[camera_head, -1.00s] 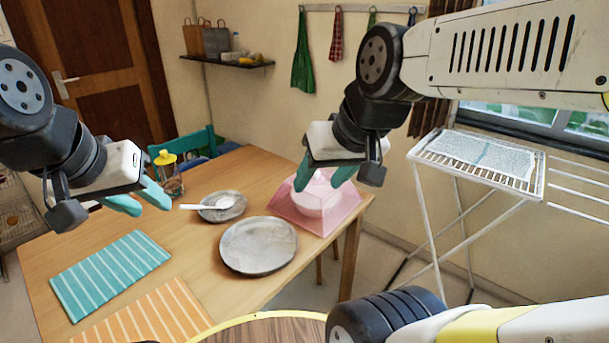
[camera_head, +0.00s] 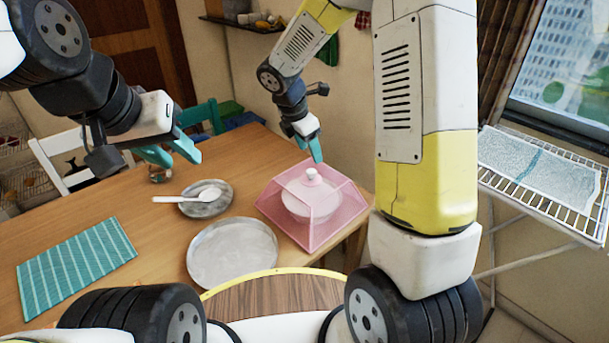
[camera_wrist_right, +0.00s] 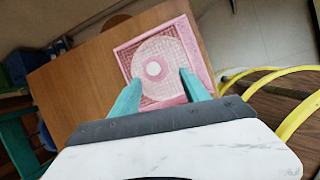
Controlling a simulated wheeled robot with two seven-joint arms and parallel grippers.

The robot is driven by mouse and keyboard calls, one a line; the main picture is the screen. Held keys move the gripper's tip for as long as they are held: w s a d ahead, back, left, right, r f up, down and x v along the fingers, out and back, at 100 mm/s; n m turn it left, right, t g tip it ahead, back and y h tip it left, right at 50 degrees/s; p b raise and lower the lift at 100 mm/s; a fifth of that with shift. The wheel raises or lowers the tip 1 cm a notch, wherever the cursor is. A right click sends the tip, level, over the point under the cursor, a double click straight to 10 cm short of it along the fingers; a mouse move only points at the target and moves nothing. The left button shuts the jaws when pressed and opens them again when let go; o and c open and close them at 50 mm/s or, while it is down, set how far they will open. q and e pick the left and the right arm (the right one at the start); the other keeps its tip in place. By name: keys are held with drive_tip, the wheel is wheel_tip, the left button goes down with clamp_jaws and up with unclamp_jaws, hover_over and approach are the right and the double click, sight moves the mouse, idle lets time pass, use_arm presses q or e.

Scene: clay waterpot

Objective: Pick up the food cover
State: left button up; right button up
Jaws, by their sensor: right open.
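In the right wrist view the food cover (camera_wrist_right: 192,55) lies beyond and between my fingertips. My right gripper (camera_head: 316,152) is above the cover's back side, pointing down, with visible space to the knob; it is open and empty (camera_wrist_right: 158,85). My left gripper (camera_head: 175,155) is over the table's back left, open and empty.
A grey plate (camera_head: 232,255), a small plate (camera_head: 205,208) with a white spoon (camera_head: 185,198) and a teal striped mat (camera_head: 75,265) lie on the wooden table (camera_head: 150,245). A drying rack (camera_head: 560,205) stands at right. Bare table lies behind the cover.

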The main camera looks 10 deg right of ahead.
drive_tip(key=n, duration=0.2)
hover_over(311, 171)
drive_tip(key=s+a, duration=0.2)
wheel_tip(311, 171, down, 5)
drive_tip(key=shift+w, duration=0.1)
drive_tip(key=shift+h, duration=0.3)
drive_tip(key=shift+x, duration=2.8)
drive_tip(key=shift+w+a+r, duration=0.1)
drive_tip(key=shift+w, duration=0.05)
clamp_jaws()
